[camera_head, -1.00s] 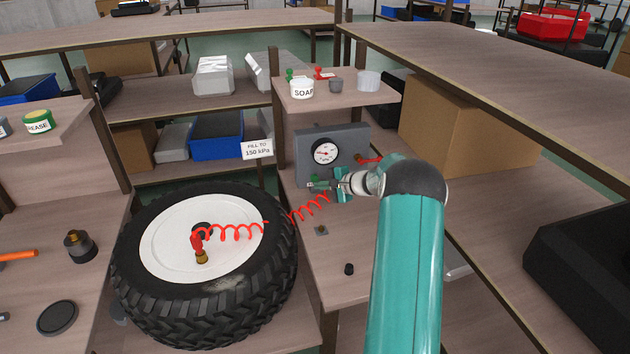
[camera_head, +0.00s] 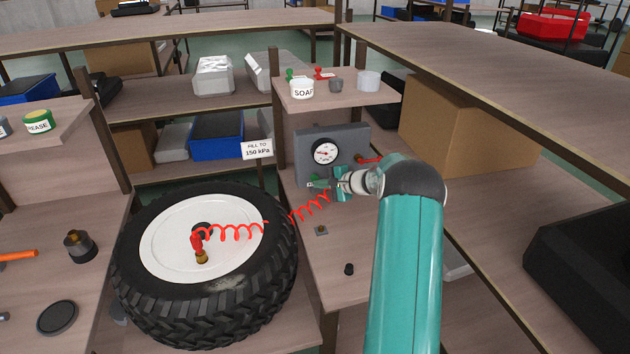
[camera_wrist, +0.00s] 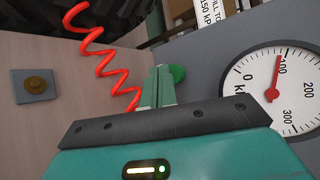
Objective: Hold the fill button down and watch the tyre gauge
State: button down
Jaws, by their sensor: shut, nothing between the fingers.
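The green fill button (camera_wrist: 178,73) shows just beside my shut fingertips in the wrist view; they overlap it, and I cannot tell how far it is pressed. My gripper (camera_head: 322,184) is at the lower front of the grey gauge panel (camera_head: 358,140), and its fingers also show in the wrist view (camera_wrist: 158,82). The white gauge (camera_wrist: 262,110) has a red needle pointing close to the 100 mark. It is small in the head view (camera_head: 325,152). The tyre (camera_head: 270,262) lies flat with a red coiled hose (camera_head: 238,233) at its valve.
A sign (camera_head: 257,149) reads "FILL TO 150 kPa". A soap tub (camera_head: 301,88) and small pots stand on the shelf above the panel. A small plate with a brass knob (camera_wrist: 36,85) and a black cap (camera_head: 349,269) are on the bench below.

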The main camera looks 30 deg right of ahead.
jog(key=shift+w, duration=0.2)
jog(key=shift+w+d, duration=0.2)
jog(key=shift+w, duration=0.25)
dwell(0.8)
jog(key=shift+s, duration=0.15)
dwell(4.3)
jog(key=shift+s+a, duration=0.25)
jog(key=shift+s, duration=0.45)
jog(key=shift+s, duration=0.15)
jog(key=shift+s+a, duration=0.25)
jog(key=shift+s, duration=0.5)
jog(key=shift+s+a, duration=0.3)
jog(key=shift+s, duration=0.45)
jog(key=shift+s+a, duration=0.25)
jog(key=shift+s, duration=0.5)
